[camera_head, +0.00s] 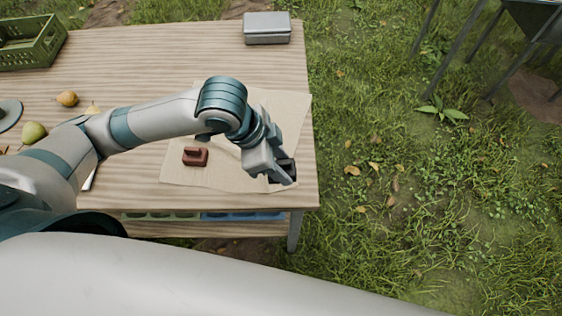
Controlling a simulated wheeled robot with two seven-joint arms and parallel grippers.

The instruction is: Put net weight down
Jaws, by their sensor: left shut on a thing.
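My left gripper (281,175) is over the right edge of the wooden table (190,55), near its front right corner. It is shut on the net weight, which is mostly hidden by the jaws; only a dark part shows there. A dark red block with a raised grip (195,157), like a weight, lies on the beige cloth (222,176), to the left of the gripper and apart from it. My right gripper is not in view.
A grey metal box (267,28) stands at the back right of the table. A green crate (32,43), pears (34,132) and a grey disc-like thing (8,114) are at the left. Blue and green bins (222,216) sit below. Grass lies to the right.

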